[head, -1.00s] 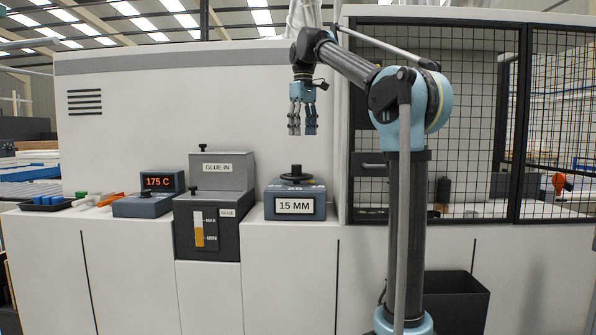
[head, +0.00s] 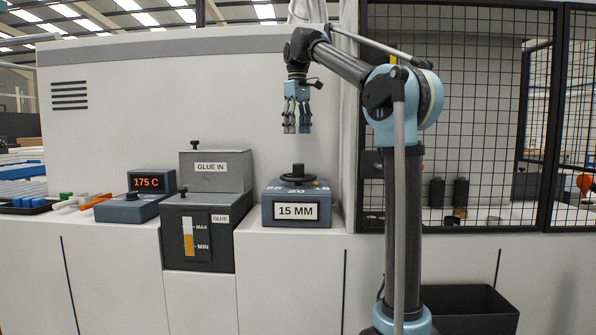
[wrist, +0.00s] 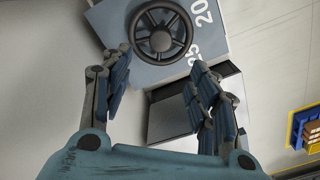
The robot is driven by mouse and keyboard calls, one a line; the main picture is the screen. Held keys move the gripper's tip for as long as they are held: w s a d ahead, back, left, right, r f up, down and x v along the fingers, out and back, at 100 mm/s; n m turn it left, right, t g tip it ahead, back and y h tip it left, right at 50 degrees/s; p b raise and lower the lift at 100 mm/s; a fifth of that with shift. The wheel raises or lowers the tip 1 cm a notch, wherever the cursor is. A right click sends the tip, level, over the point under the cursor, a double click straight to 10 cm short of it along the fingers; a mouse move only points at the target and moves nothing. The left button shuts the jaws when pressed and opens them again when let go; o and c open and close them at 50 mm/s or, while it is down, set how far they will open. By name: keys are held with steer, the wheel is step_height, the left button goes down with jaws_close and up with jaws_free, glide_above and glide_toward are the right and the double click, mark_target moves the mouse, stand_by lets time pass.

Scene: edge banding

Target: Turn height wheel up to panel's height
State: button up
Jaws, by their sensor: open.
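The height wheel (head: 298,174) is a black handwheel with an upright knob on top of a blue-grey box. The box carries a white label (head: 296,211) reading "15 MM". Numbers 25, 20 and 15 are marked on the box's top around the wheel. My gripper (head: 297,130) points down above the wheel, open and empty, with a clear gap between them. In the wrist view the wheel (wrist: 160,34) lies at the top centre, beyond my spread fingers (wrist: 160,85).
Left of the wheel box stand the glue unit (head: 197,232), with a MAX/MIN gauge, and a control box whose display (head: 146,183) reads "175 C". A mesh guard (head: 455,120) is to the right. A dark bin (head: 470,309) sits low at the right.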

mark_target(298, 167)
step_height(298, 167, down, 14)
steer(key=shift+d+f, duration=0.1)
steer(key=shift+f, duration=0.15)
stand_by(0.3)
steer(key=c, duration=1.1)
